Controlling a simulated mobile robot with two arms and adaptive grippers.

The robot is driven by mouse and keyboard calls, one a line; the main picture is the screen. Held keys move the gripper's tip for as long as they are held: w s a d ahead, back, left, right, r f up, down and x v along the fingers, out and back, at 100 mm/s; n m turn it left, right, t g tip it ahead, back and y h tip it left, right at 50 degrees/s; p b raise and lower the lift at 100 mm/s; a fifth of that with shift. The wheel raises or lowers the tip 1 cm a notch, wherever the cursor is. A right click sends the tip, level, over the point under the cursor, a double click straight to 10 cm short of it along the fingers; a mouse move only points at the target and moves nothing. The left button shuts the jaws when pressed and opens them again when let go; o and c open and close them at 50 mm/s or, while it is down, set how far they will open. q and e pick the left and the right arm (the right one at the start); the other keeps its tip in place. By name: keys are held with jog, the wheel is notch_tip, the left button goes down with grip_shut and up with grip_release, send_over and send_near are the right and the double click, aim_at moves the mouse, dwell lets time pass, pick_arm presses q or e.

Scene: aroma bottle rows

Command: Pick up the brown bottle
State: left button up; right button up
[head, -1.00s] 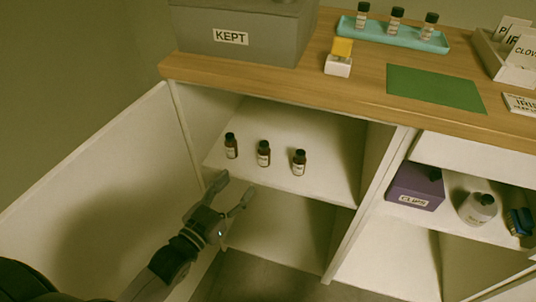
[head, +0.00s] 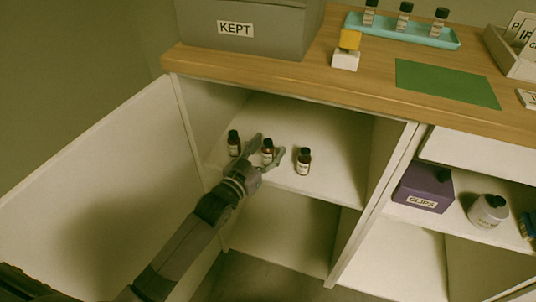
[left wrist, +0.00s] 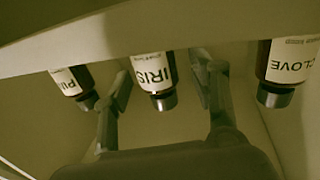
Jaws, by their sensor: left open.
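Three brown bottles with black caps and white labels stand in a row on the cabinet's upper shelf (head: 325,183): a left one (head: 234,143), a middle one (head: 268,151) and a right one (head: 303,162). My left gripper (head: 268,148) is open, with its fingers on either side of the middle bottle. In the left wrist view the bottles appear upside down. The bottle labelled IRIS (left wrist: 154,76) is between the open fingers (left wrist: 161,80). A bottle labelled CLOVE (left wrist: 289,62) and one with a partly readable label (left wrist: 70,82) stand outside them. My right gripper is not in view.
An open cabinet door (head: 95,190) is on the left. On the wooden top (head: 365,95) are a grey KEPT box (head: 285,35), a teal tray (head: 420,40) with three small bottles and a green mat (head: 447,84). A purple CLIPS box (head: 424,188) is in the right compartment.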

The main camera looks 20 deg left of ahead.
pick_arm(q)
jog(key=shift+w+d, duration=0.15)
jog(key=shift+w, duration=0.25)
grip_shut()
dwell(0.4)
jog(key=shift+r, duration=0.1)
